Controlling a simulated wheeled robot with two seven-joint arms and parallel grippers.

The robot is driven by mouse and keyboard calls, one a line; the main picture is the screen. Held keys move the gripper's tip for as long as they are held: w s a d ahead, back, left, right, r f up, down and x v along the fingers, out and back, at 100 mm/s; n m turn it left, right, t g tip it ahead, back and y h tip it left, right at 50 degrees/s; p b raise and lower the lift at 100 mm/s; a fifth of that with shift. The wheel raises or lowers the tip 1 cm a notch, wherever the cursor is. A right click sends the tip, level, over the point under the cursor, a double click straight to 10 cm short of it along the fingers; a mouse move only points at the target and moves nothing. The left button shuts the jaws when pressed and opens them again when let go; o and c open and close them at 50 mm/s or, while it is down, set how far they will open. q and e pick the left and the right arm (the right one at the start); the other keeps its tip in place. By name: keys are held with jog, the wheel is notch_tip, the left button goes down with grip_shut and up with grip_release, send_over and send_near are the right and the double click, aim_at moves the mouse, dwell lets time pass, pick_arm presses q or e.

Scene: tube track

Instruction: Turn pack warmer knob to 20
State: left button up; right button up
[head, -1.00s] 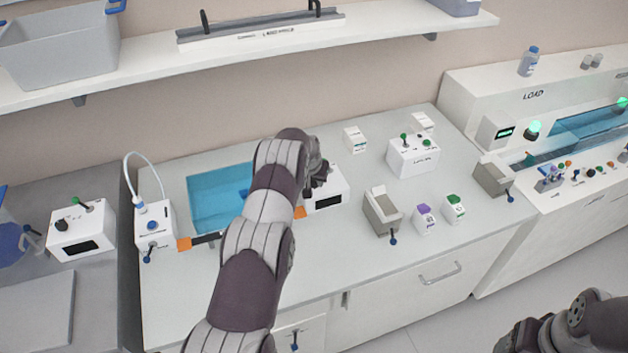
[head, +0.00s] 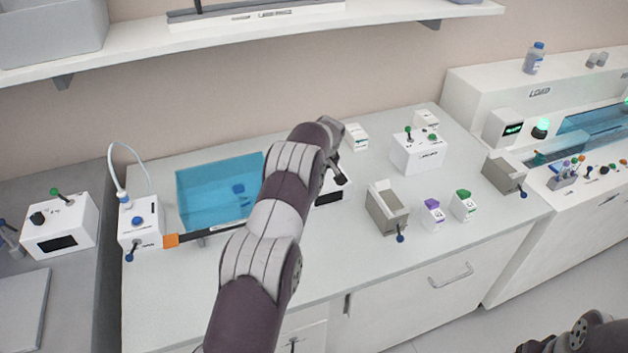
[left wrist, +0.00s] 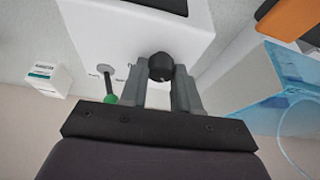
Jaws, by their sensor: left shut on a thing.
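In the left wrist view the white box (left wrist: 105,35) fills the upper middle. Its round black knob (left wrist: 161,66) sits between the fingertips of my left gripper (left wrist: 160,80), which is shut on it. A green-tipped toggle (left wrist: 110,97) is left of the knob. In the head view the left gripper (head: 338,172) is over the box; the knob's setting cannot be read. My right gripper is out of view.
A similar white box with a black knob (head: 60,227) stands far left. A grey open holder (head: 387,208) and purple- and green-topped boxes stand to the right. A shelf (head: 140,52) runs above.

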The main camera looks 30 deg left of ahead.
pick_arm(q)
jog(key=shift+n, duration=0.3)
jog(key=shift+b, duration=0.3)
jog(key=o, duration=1.1)
jog(key=shift+c, duration=0.2)
jog(key=shift+r, duration=0.1)
